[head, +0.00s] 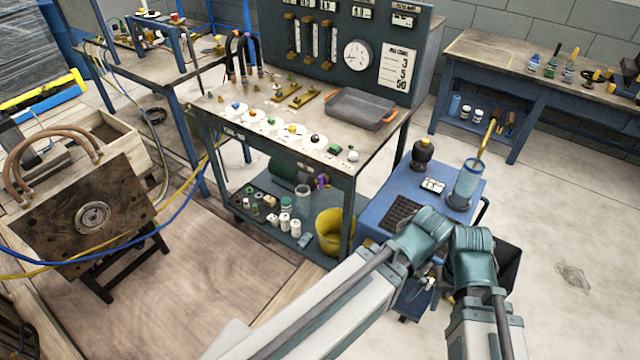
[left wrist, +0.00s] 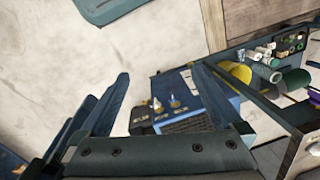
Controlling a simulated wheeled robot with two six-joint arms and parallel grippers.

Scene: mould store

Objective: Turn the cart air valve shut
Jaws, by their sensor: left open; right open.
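The blue cart (head: 384,222) stands right of the workbench, partly hidden behind my wrists. In the left wrist view its side (left wrist: 205,118) shows small fittings with pale and yellowish tops (left wrist: 175,102). I cannot tell which one is the air valve or how its handle is turned. My left gripper (left wrist: 160,72) is open and empty, its two fingers on either side of the view of these fittings and apart from them. My right gripper (head: 446,291) is open, low beside the cart's near side, largely hidden by its wrist.
On the cart stand a clear blue cylinder (head: 466,184), a dark bottle (head: 422,152) and a black grid (head: 403,210). The workbench (head: 215,104) with a yellow bucket (head: 329,232) below is close on the left. Floor to the right is free.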

